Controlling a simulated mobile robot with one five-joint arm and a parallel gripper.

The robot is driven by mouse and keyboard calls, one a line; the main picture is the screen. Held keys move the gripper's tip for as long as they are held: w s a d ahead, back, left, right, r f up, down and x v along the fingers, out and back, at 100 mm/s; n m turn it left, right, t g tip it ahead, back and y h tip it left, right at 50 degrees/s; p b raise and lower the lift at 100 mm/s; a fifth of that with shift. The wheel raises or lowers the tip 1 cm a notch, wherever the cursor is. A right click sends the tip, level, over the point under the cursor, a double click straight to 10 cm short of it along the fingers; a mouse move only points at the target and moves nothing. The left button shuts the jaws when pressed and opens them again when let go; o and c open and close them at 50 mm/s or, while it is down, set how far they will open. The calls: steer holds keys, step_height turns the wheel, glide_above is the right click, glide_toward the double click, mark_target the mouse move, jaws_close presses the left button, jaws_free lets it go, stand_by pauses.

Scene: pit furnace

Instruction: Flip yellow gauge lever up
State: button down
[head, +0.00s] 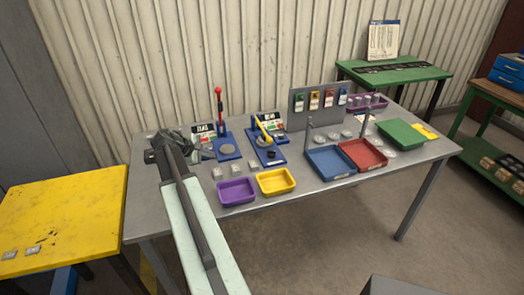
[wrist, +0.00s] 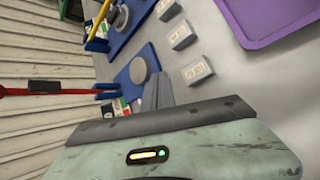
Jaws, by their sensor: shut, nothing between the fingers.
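The yellow lever (head: 263,128) belongs to the right-hand gauge on a blue base (head: 268,153). It is tilted, with its lower end near a dark round part. The yellow lever also shows at the top left of the wrist view (wrist: 99,20). My gripper (head: 200,148) is shut and empty, at the left end of the grey table, left of the yellow lever and apart from it. Its shut fingers (wrist: 158,92) show in the wrist view beside a grey disc. A red lever (head: 219,108) stands upright on the left-hand gauge, close to my gripper.
Small light blocks (head: 236,168) stand in front of the gauges. A purple tray (head: 237,191) and a yellow tray (head: 276,181) lie at the front edge. A grey panel (head: 318,107) stands behind, right of the gauges. Blue (head: 330,162) and red trays (head: 363,154) lie further right.

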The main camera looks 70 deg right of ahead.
steer(key=s+d+r+n+g+h+b, duration=0.1)
steer(key=s+d+r+g, duration=0.1)
steer(key=s+d, duration=0.9)
steer(key=shift+d, duration=0.35)
steer(key=b+x, duration=0.5)
steer(key=x, duration=0.4)
steer(key=shift+s+d+f, duration=0.15)
steer(key=shift+s+d, duration=0.2)
steer(key=shift+d, duration=0.1)
